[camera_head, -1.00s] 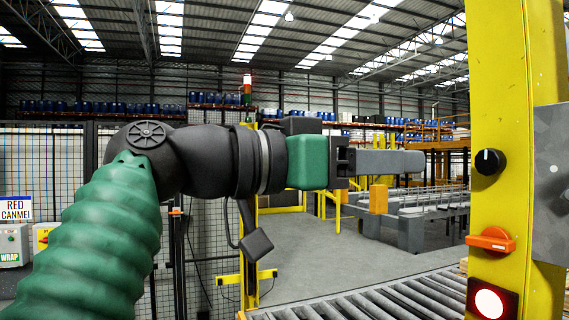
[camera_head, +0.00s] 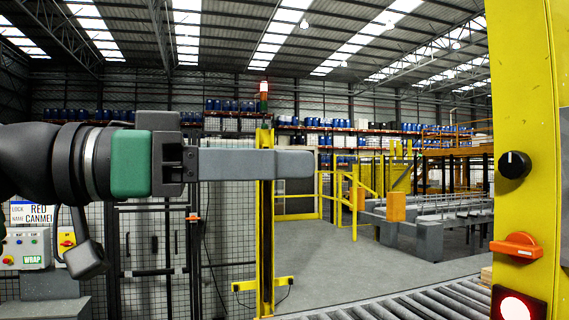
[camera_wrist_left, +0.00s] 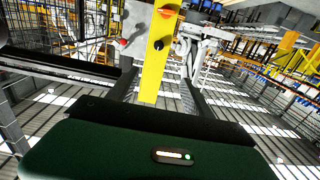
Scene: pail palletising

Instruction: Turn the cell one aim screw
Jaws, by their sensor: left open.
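A yellow post (camera_head: 530,110) stands at the right of the head view. It carries a black knob with a white mark (camera_head: 514,165), an orange turn handle (camera_head: 516,246) and a lit red button (camera_head: 515,306). A sliver of grey plate (camera_head: 564,190) shows at its right edge. I cannot make out which part is the aim screw. My left gripper (camera_head: 300,164) is level, pointing right, empty and well apart from the post. In the left wrist view its fingers (camera_wrist_left: 160,82) are spread, with the post (camera_wrist_left: 154,78) and black knob (camera_wrist_left: 158,45) beyond. My right gripper is out of view.
A roller conveyor (camera_head: 400,305) runs along the bottom right. A yellow stand (camera_head: 264,220) is beyond my gripper, with mesh fencing (camera_head: 225,230) behind. Control boxes (camera_head: 25,249) are at the left. Grey floor (camera_head: 340,262) lies open in the middle.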

